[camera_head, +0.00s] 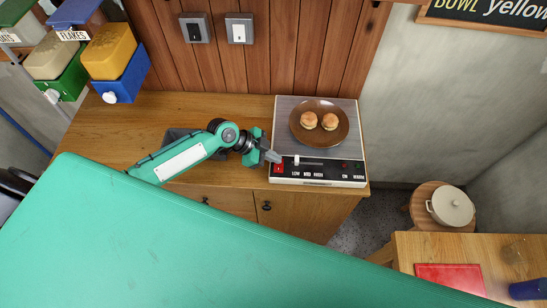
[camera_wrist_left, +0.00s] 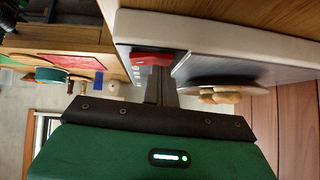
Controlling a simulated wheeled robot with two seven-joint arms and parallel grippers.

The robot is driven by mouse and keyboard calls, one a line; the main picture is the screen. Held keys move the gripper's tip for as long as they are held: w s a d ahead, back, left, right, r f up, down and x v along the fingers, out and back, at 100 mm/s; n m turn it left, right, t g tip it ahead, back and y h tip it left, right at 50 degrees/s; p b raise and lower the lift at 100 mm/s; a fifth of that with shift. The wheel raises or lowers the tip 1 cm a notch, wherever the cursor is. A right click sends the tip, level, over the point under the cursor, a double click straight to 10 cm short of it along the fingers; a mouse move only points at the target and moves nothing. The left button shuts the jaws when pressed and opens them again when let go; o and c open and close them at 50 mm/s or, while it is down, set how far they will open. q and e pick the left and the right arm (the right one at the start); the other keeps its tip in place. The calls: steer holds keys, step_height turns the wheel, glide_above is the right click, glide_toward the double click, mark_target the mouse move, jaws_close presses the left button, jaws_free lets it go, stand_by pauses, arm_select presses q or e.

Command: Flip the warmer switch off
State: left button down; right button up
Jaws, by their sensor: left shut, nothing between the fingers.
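The warmer (camera_head: 285,130) stands on the wooden counter, a flat plate with a black control panel along its front. A red switch (camera_head: 278,169) sits at the panel's left end; it also shows in the wrist view (camera_wrist_left: 151,59). Whether it is on or off is too small to tell. My left gripper (camera_head: 276,158) is shut and empty, with its tips close to the red switch, at the panel's left end. The wrist view shows the closed fingers (camera_wrist_left: 158,90) near the switch; contact cannot be told. My right gripper is not in view.
A brown plate (camera_head: 320,138) with two buns (camera_head: 319,121) rests on the warmer. A slider (camera_head: 308,162) is right of the switch. A grey tray (camera_head: 178,135) lies behind my left arm. Wall switches (camera_head: 239,29) and food dispensers (camera_head: 110,52) are behind.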

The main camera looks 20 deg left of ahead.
arm_select(q)
steer(key=shift+f+p, duration=0.1)
steer(key=shift+p, duration=0.3)
steer(key=shift+s, duration=0.1)
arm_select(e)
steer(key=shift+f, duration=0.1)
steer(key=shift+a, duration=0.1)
arm_select(q)
steer(key=shift+s+d+p, duration=0.2)
steer(key=shift+s+p, duration=0.15)
steer(key=shift+s, duration=0.4)
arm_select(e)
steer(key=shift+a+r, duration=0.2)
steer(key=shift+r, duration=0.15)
